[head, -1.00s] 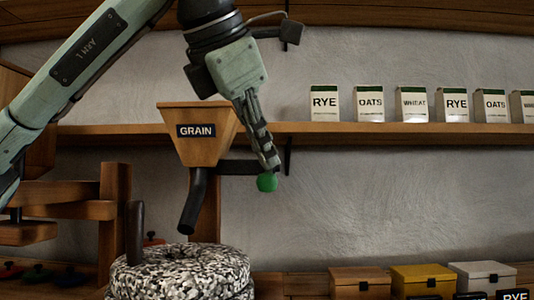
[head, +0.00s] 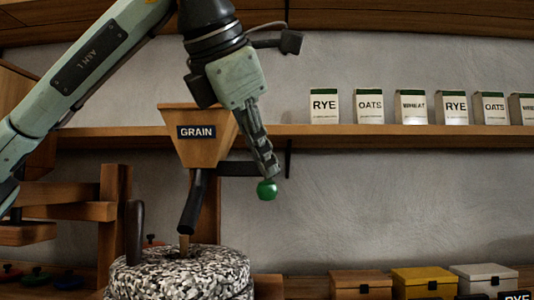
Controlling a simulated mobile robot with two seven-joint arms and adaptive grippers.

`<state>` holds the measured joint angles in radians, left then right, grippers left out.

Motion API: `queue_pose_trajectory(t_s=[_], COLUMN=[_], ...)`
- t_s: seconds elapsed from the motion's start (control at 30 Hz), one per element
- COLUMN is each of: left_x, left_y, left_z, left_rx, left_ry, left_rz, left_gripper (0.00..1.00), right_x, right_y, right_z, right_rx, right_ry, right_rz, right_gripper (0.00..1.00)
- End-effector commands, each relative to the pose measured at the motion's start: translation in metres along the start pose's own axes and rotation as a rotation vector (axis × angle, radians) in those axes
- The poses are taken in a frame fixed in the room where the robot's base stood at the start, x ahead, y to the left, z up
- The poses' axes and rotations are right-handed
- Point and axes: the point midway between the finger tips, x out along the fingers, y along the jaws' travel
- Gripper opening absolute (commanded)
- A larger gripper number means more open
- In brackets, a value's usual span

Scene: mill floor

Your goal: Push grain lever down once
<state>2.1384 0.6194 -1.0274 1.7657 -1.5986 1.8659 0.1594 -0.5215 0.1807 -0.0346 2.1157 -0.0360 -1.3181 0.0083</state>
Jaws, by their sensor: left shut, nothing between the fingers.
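The grain hopper (head: 200,147) is a wooden funnel with a black GRAIN label, and a dark spout (head: 195,203) hangs below it. The grain lever (head: 266,189) has a green ball knob on a dark arm that runs right from beneath the hopper. My left gripper (head: 271,170) is shut and empty, pointing down with its fingertips at the top of the green knob. It hides part of the lever's arm. A tan stream of grain (head: 184,242) shows between the spout and the millstone (head: 180,270). My right gripper is not in view.
The speckled round millstone with an upright dark handle (head: 135,232) stands below the spout. A shelf (head: 400,130) behind carries several labelled bags. Lidded boxes (head: 424,282) stand at the lower right. The wall area right of the lever is clear.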

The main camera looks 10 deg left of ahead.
Motion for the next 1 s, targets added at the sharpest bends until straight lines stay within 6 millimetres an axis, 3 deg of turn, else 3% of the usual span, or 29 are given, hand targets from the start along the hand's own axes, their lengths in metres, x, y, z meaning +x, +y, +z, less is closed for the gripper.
queue_pose_trajectory(t_s=[1.0], left_x=[-0.0006], left_y=[0.0002], left_z=[0.0006], left_rx=[0.001], left_ry=[0.001], left_rz=[-0.001], left_gripper=[0.0], right_x=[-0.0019], right_y=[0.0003], right_z=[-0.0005], right_rx=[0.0], right_ry=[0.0], right_rz=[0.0], right_gripper=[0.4])
